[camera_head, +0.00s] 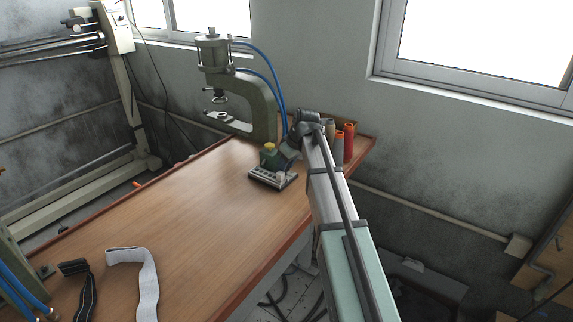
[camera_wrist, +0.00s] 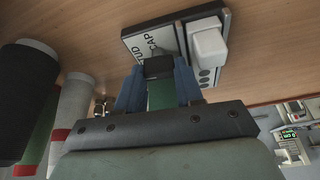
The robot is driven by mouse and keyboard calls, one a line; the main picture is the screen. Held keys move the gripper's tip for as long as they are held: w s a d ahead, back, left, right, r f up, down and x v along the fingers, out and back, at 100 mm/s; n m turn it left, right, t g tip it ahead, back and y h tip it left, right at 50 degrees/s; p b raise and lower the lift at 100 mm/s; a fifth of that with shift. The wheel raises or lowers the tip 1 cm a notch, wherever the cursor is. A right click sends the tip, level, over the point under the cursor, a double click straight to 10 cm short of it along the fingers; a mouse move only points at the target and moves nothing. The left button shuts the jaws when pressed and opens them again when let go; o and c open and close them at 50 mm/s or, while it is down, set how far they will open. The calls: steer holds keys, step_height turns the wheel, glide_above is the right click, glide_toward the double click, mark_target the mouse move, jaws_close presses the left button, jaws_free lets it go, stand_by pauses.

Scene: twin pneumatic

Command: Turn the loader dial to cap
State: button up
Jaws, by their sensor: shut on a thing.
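The loader (camera_head: 264,181) is a small dark box with a pale top near the right edge of the table. In the wrist view its pale label plate (camera_wrist: 138,42) reads "CAP" and a partly hidden word ending in "UD". The dark dial (camera_wrist: 158,67) sits beside these labels. My gripper (camera_wrist: 158,80) is shut on the dial, with a blue finger on each side. Which label the dial points to is hard to tell. My gripper also shows at the loader in the head view (camera_head: 281,160), where my arm hides part of it.
A pale block (camera_wrist: 208,42) stands on the loader beside the dial. Thread-like spools (camera_head: 349,141) stand at the table's right corner. A press (camera_head: 262,100) with blue hoses stands behind. White strap (camera_head: 147,280) and black strap (camera_head: 84,290) lie at front left. The table's middle is clear.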

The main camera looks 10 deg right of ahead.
steer(key=m+h, duration=0.1)
steer(key=m, duration=0.2)
steer(key=shift+s+a+t, duration=0.1)
steer(key=shift+a+t, duration=0.05)
steer(key=shift+t, duration=0.15)
steer(key=m+h, duration=0.2)
steer(key=m, duration=0.2)
steer(key=shift+a+m, duration=0.1)
steer(key=shift+m, duration=0.3)
steer(key=m, duration=0.2)
steer(key=m+h, duration=0.1)
steer(key=m, duration=0.1)
steer(key=shift+a+m+h, duration=0.1)
steer(key=shift+m+h, duration=0.2)
steer(key=m+g+h, duration=0.1)
steer(key=m, duration=0.3)
steer(key=o, duration=0.8)
steer(key=shift+c, duration=0.2)
steer(key=shift+a, duration=0.1)
steer(key=v, duration=1.3)
steer(key=shift+a+r, duration=0.35)
